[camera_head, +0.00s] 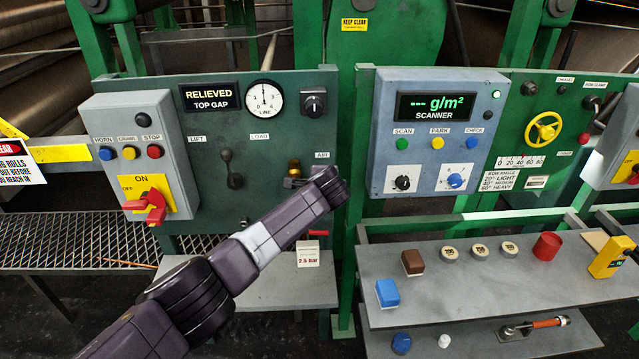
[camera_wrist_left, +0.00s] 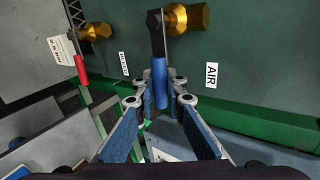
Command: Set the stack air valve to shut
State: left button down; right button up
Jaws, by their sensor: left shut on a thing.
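The stack air valve (camera_head: 294,168) is on the green panel beside the AIR label (camera_head: 321,155). Its brass body (camera_wrist_left: 187,18) shows at the top of the left wrist view, with a dark lever ending in a blue sleeve (camera_wrist_left: 160,80). In the head view the lever runs roughly sideways to the right, and my left arm covers its handle. My left gripper (camera_wrist_left: 161,92) is shut on the blue handle, one finger on each side. The AIR label also shows right of the handle in the left wrist view (camera_wrist_left: 211,75). My right gripper is not in view.
A second brass valve (camera_wrist_left: 97,31) with a red handle (camera_wrist_left: 81,69) sits close by, near a 2.5 bar card (camera_head: 308,258). A dial gauge (camera_head: 264,99), a black knob (camera_head: 314,103) and a load lever (camera_head: 231,170) are on the same panel. The scanner box (camera_head: 425,155) stands right.

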pick_arm(q)
jog(key=shift+f, duration=0.15)
jog(key=c, duration=2)
grip_release()
jog(key=shift+o, duration=0.2)
jog(key=shift+s, duration=0.15)
jog(key=v, duration=1.1)
jog(key=shift+s+r, duration=0.25)
jog(key=shift+s, duration=0.05)
